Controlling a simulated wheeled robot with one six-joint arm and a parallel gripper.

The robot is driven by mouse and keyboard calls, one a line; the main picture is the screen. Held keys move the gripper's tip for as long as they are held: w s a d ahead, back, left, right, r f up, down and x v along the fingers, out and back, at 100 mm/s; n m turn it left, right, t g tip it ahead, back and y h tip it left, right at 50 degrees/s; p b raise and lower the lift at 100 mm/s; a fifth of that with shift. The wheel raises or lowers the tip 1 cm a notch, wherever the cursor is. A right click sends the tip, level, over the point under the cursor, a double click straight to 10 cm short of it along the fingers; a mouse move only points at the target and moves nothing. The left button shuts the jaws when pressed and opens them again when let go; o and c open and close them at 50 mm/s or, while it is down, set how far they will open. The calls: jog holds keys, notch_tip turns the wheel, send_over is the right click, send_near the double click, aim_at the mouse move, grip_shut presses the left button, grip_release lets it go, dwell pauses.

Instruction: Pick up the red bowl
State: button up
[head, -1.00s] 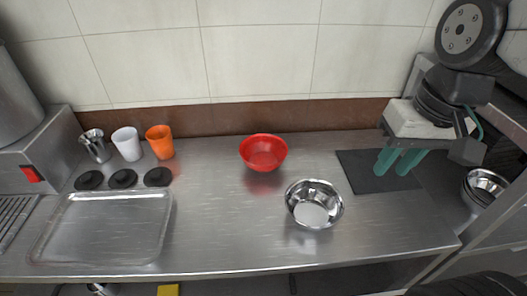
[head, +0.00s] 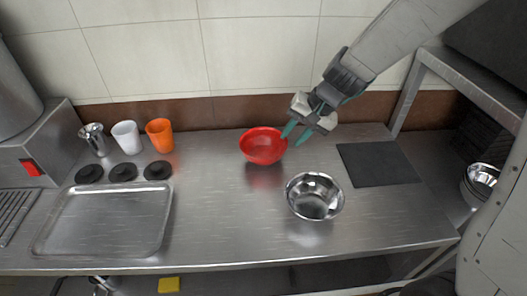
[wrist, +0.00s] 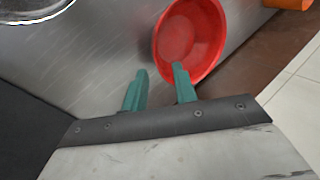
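The red bowl (head: 263,147) stands upright on the steel counter, near the back wall. My gripper (head: 292,135) is at the bowl's right side in the head view, with its two green fingers apart and pointing down to the left. In the wrist view the red bowl (wrist: 190,38) lies just beyond my gripper (wrist: 159,70). One finger overlaps the bowl's near rim in the picture and the other is outside it. I cannot tell whether either finger touches the bowl. Nothing is held.
A steel bowl (head: 314,196) stands in front of the red bowl. A black mat (head: 378,164) lies to the right. Orange (head: 160,135) and white (head: 125,136) cups, a steel cup (head: 95,139), black discs and a metal tray (head: 104,252) are left. The wall is close behind.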

aim_at(285, 145)
jog(key=x, duration=0.5)
jog(key=shift+f, duration=0.15)
grip_shut()
